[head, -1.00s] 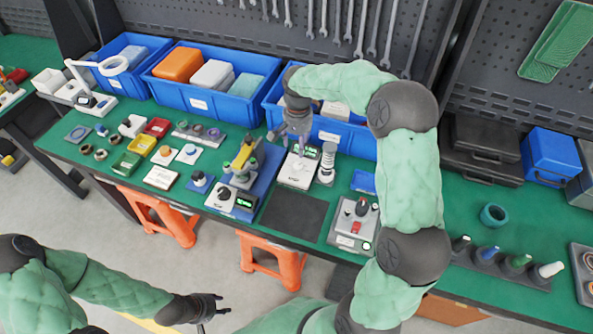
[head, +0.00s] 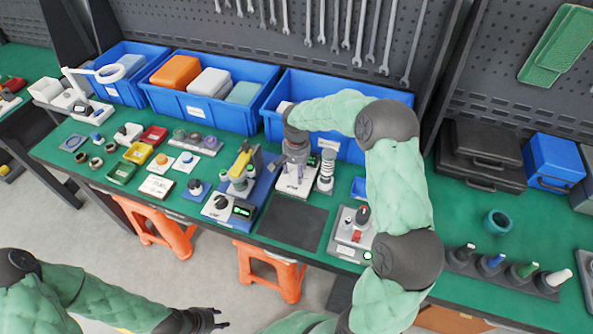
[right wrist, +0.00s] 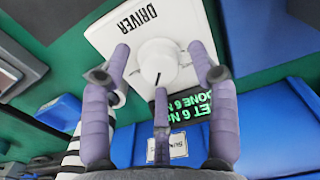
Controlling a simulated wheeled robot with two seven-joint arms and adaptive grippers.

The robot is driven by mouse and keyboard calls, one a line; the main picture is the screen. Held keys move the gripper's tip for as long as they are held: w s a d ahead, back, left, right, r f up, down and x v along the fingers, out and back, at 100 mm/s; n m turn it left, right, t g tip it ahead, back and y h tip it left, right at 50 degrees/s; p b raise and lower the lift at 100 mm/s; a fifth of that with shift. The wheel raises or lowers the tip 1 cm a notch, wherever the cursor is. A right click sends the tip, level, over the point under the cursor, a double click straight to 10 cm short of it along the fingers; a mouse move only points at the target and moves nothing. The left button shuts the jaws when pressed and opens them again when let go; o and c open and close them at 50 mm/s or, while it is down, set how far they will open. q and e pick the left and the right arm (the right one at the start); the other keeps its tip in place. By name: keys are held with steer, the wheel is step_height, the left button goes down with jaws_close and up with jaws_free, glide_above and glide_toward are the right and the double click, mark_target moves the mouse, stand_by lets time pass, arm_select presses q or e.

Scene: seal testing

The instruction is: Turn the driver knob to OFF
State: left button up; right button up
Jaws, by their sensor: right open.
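The driver is a white box lettered DRIVER (right wrist: 112,38), with a round white knob (right wrist: 158,62) bearing a dark pointer line. A dark display (right wrist: 190,108) with green text, partly hidden by a finger, sits beside the knob. In the head view, the driver box (head: 291,190) stands on the green bench. My right gripper (head: 294,166) is over it, fingers pointing down. In the right wrist view my right gripper (right wrist: 160,58) is open, its fingers spread on either side of the knob. Contact cannot be told. My left gripper (head: 218,319) hangs in front of the bench, apart from everything.
A coiled white cylinder (head: 326,170) stands close right of the driver. A blue-based press (head: 243,180) is at its left and a dark mat (head: 292,222) in front. A blue bin (head: 350,150) is behind. A grey box with a red switch (head: 352,232) lies front right.

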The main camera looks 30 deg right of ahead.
steer(key=c, duration=1.2)
steer(key=shift+o, duration=0.2)
steer(key=shift+n, duration=0.3)
steer(key=n+p, duration=0.2)
steer(key=n, duration=0.1)
steer(key=shift+r, duration=0.15)
steer(key=n+p, duration=0.2)
steer(key=n, duration=0.2)
steer(key=n+p, duration=0.2)
steer(key=n, duration=0.2)
steer(key=shift+n, duration=0.4)
steer(key=shift+n+p, duration=0.75)
steer(key=shift+n, duration=0.95)
